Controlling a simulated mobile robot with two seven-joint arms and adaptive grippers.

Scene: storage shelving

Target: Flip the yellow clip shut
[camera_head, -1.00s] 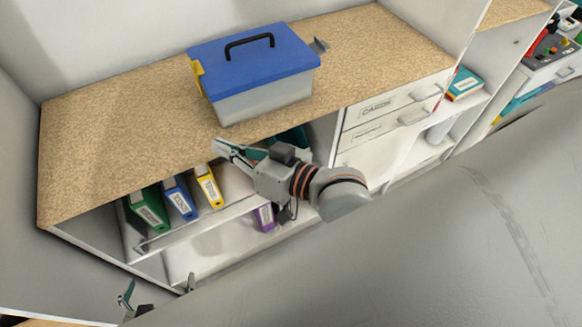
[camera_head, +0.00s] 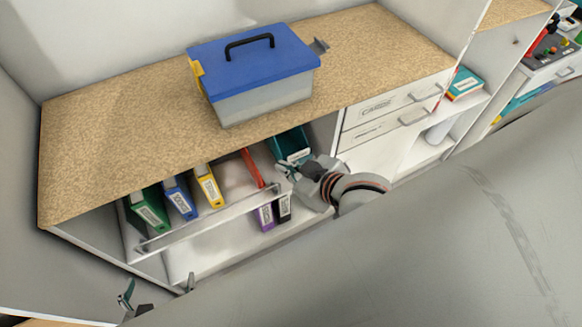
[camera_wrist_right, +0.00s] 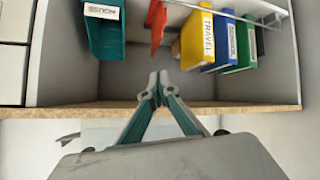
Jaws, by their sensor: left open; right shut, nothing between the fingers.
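The yellow clip (camera_head: 197,69) is on the left end of the blue-lidded box (camera_head: 262,104), at the lid's edge. I cannot tell from this view whether it lies fully flat against the box. My right gripper (camera_head: 284,170) is shut and empty, below the worktop's front edge and in front of the shelf, well apart from the clip. Its closed fingertips show in the right wrist view (camera_wrist_right: 159,88), where the yellow clip is not seen. My left gripper (camera_head: 157,287) is open and empty at the bottom left, away from the box.
A grey clip (camera_head: 319,46) sticks out at the box's right end. The tan worktop (camera_head: 110,135) is clear around the box. Green (camera_head: 147,209), blue (camera_head: 180,198) and yellow (camera_head: 209,187) binders, a red one (camera_head: 252,167) and a teal holder (camera_head: 290,146) stand on the shelf below.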

